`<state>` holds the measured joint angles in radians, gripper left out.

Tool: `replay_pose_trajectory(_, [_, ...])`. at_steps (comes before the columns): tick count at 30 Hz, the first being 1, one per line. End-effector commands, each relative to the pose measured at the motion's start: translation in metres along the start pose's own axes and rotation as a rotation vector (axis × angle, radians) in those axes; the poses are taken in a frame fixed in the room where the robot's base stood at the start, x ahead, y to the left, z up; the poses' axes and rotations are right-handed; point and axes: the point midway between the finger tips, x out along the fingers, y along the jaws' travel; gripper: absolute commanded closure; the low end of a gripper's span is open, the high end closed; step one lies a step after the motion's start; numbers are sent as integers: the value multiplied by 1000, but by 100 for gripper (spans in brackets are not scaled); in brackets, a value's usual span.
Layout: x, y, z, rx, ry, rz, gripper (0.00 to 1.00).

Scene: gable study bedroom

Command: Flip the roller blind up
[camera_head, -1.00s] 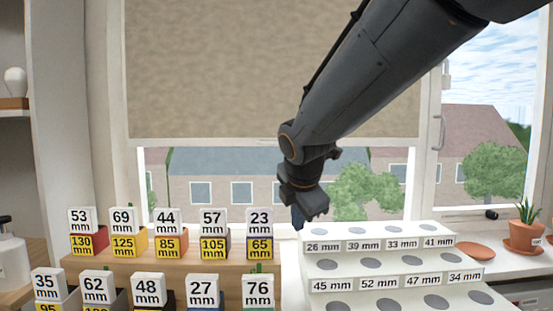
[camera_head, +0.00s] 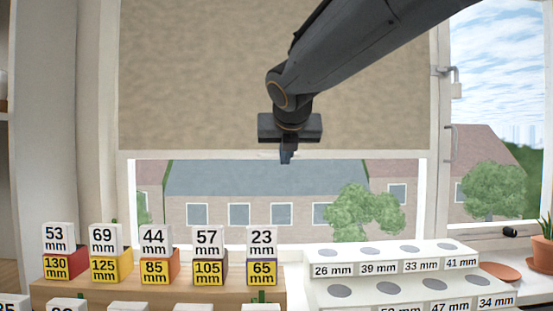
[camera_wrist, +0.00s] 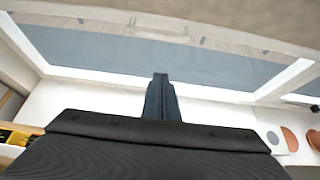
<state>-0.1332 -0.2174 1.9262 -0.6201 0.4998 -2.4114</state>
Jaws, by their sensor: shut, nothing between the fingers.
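The beige roller blind (camera_head: 200,80) hangs over the upper part of the window, with a pale bottom bar (camera_head: 200,154) along its lower edge. My gripper (camera_head: 287,160) is shut and empty, its fingers pointing down at the height of the bar, near the middle of the blind. In the wrist view my gripper (camera_wrist: 160,78) shows as shut dark fingers, with the blind (camera_wrist: 250,15) and its pale bar (camera_wrist: 150,27) across the top. I cannot tell whether the fingers touch the bar.
Labelled boxes (camera_head: 155,260) stand on a wooden riser below the window. A white stepped rack (camera_head: 400,268) with round holes is to their right. A terracotta saucer (camera_head: 499,272) and a potted plant (camera_head: 545,250) are on the sill at far right. A latch (camera_head: 450,145) is on the window frame.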

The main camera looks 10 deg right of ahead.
Motion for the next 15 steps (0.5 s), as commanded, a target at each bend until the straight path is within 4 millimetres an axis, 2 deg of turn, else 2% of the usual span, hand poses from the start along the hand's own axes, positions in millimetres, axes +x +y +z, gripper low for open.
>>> replay_pose_trajectory(5, [24,-1,-2,0,4,-3,100])
replay_pose_trajectory(15, [91,0,-2,1,4,-1,100])
